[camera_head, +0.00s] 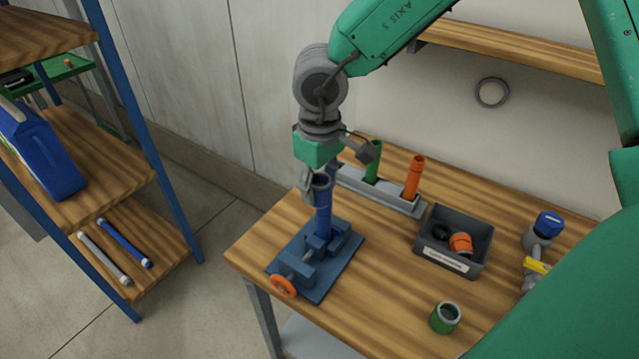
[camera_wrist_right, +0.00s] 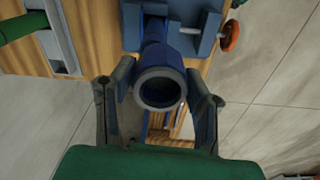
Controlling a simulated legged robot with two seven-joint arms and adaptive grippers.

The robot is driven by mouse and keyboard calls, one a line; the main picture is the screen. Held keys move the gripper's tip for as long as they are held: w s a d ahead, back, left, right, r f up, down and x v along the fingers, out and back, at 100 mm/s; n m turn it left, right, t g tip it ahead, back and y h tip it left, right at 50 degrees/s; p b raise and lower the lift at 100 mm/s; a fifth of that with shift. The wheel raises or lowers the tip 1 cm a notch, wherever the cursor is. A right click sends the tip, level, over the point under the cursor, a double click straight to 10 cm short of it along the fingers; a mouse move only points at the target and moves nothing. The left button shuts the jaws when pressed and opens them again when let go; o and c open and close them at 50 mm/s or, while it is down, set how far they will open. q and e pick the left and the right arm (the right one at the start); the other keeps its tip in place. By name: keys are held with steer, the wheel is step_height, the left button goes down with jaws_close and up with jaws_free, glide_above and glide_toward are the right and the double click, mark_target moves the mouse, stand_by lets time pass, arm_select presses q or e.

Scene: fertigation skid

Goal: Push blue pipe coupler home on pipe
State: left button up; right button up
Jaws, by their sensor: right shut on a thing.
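The blue pipe (camera_head: 324,224) stands upright in a blue vise (camera_head: 305,268) with an orange handwheel, near the left end of the workbench. The blue coupler (camera_head: 322,182) is at the pipe's top, in line with it. Its open round end with a greyish rim faces my wrist camera (camera_wrist_right: 160,88). How far it sits over the pipe cannot be told. My right gripper (camera_head: 318,186) comes down from above and is shut on the coupler, with one finger on each side in the wrist view (camera_wrist_right: 162,92). My left gripper is not in view.
Behind the vise, a grey rack (camera_head: 349,181) holds a green and an orange pipe. A dark bin (camera_head: 476,262) with fittings, a green coupler (camera_head: 445,318) and a blue-capped valve (camera_head: 541,232) are to the right. A shelf unit (camera_head: 125,190) stands left, across a floor gap.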

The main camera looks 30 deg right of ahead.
steer(key=shift+s+d+f+p, duration=0.1)
steer(key=shift+d+f+p, duration=0.3)
steer(key=shift+d, duration=0.6)
steer(key=shift+d+f, duration=0.15)
steer(key=shift+f, duration=0.05)
steer(key=shift+c, duration=1)
steer(key=shift+s+f, duration=0.1)
steer(key=shift+f, duration=0.05)
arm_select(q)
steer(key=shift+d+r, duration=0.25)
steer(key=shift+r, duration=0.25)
arm_select(e)
steer(key=shift+a, duration=0.45)
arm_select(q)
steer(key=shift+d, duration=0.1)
arm_select(e)
steer(key=shift+d, duration=0.15)
steer(key=shift+d, duration=0.1)
steer(key=shift+p, duration=0.4)
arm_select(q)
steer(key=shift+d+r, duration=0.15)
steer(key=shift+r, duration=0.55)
arm_select(e)
steer(key=shift+a, duration=0.2)
